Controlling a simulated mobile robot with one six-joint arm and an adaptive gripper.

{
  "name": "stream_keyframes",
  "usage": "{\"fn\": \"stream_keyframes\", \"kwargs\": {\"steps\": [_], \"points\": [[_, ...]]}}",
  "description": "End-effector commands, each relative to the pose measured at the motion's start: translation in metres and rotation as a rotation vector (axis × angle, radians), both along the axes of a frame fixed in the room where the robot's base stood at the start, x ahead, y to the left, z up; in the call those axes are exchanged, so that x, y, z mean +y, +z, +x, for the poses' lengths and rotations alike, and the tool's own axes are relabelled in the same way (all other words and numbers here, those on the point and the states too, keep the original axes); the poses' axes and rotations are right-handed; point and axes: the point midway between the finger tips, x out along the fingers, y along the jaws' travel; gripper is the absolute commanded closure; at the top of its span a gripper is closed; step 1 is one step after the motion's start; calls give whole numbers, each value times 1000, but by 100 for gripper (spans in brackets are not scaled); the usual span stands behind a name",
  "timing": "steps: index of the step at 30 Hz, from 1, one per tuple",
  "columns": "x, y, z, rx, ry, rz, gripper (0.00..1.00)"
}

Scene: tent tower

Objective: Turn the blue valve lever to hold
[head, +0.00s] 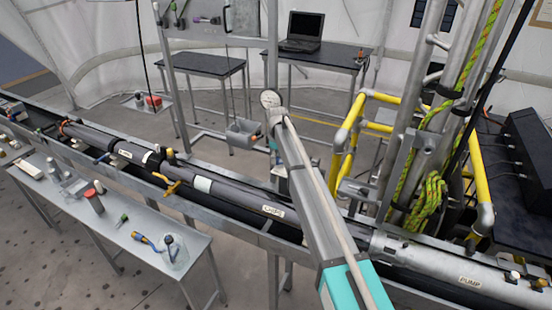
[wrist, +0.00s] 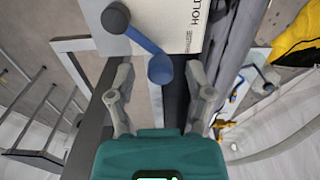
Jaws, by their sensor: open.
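In the head view my arm hides the gripper, and I cannot make out the lever.
A long dark pipe assembly (head: 235,195) in a metal trough crosses the head view. A bench with tools (head: 150,215) stands in front at left. Yellow railings (head: 350,125) and a green rope (head: 430,200) are at right. A laptop (head: 302,32) sits on a back table.

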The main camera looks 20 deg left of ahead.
Motion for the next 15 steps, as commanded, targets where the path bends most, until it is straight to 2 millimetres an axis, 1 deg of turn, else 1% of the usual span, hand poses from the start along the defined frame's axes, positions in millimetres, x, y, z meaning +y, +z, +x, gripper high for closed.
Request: {"fn": "stream_keyframes", "kwargs": {"steps": [3,4,8,9,11,12,14,15], "points": [[0,0,0,0,0,0,33],[0,0,0,0,0,0,37],[0,0,0,0,0,0,61],[0,0,0,0,0,0,69],[0,0,0,0,0,0,80],[0,0,0,0,0,0,87],[0,0,0,0,0,0,98],[0,0,0,0,-1,0,100]]}}
